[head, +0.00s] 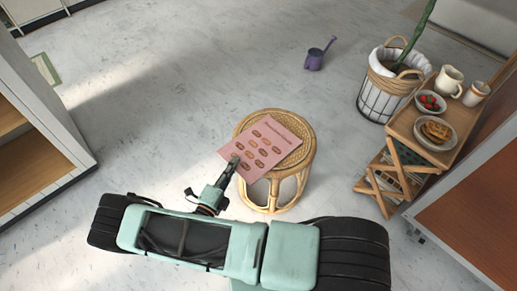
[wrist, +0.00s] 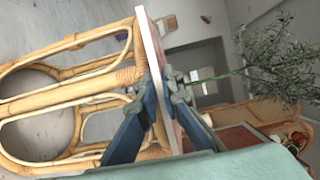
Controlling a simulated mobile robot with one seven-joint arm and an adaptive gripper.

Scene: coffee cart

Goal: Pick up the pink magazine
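The pink magazine (head: 262,146), printed with several brown oval shapes, lies on the round rattan stool (head: 308,160) in the head view. Its left corner hangs past the stool's rim. My gripper (head: 234,162) is at that overhanging left corner. In the wrist view, the magazine (wrist: 152,42) shows edge-on with a pale edge and a pinkish face. My gripper's two dark blue fingers (wrist: 160,80) converge on it, one on each side, with the tips appearing to touch it. The stool's legs (wrist: 60,110) fill the left of the wrist view.
A wooden cart (head: 408,122) at right carries a plate of pastries (head: 435,130), a bowl of strawberries (head: 430,102) and two jugs. A plant basket (head: 384,98) stands behind it. A purple watering can (head: 315,58) is on the floor. A shelf unit (head: 40,130) stands left. Floor around the stool is clear.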

